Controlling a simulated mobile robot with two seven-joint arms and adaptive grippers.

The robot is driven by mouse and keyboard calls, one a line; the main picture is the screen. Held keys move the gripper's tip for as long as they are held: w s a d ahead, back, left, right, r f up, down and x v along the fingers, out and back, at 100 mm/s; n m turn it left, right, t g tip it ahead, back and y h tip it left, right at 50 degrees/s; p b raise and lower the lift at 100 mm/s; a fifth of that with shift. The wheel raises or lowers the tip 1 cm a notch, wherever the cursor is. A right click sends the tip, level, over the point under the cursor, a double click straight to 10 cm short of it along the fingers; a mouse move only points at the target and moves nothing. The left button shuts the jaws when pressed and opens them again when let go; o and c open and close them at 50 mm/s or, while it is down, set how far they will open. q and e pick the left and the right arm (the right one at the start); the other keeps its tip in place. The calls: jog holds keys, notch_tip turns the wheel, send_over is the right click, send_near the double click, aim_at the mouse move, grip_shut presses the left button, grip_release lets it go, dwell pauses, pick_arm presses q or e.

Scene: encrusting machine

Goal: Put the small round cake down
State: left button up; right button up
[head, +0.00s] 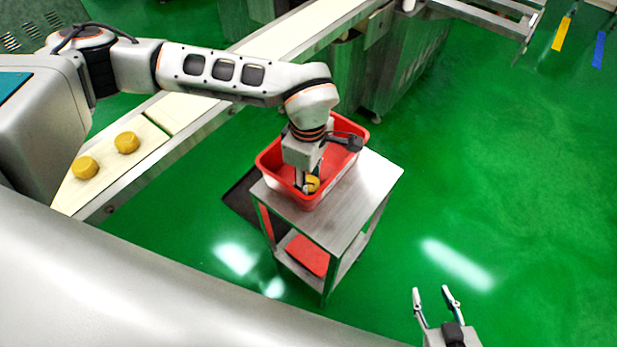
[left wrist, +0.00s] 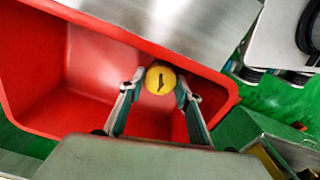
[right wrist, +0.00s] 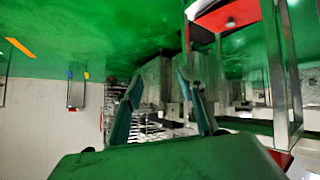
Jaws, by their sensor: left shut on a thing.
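A small round yellow cake (left wrist: 161,80) is between the fingers of my left gripper (left wrist: 158,88), which is shut on it. In the head view the left gripper (head: 307,186) points down inside the red crate (head: 273,150), near its front wall, and part of the cake (head: 313,183) shows beside the fingers. Whether the cake touches the crate floor I cannot tell. In the left wrist view the red crate (left wrist: 40,75) surrounds the gripper, and no other cake shows in it. My right gripper (head: 436,296) is open and empty, over the green floor.
The crate stands on a metal cart (head: 330,218) with a red thing (head: 308,255) on its lower shelf. Two yellow cakes (head: 127,142) (head: 85,167) lie on the conveyor belt (head: 105,180) at the left. The green floor at the right is clear.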

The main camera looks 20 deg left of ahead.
aim_at(308, 182)
pick_arm(q)
jog(key=o, duration=0.8)
jog(key=shift+r, duration=0.1)
notch_tip(308, 182, up, 12)
jog(key=shift+r+p, duration=0.1)
jog(key=shift+p, duration=0.75)
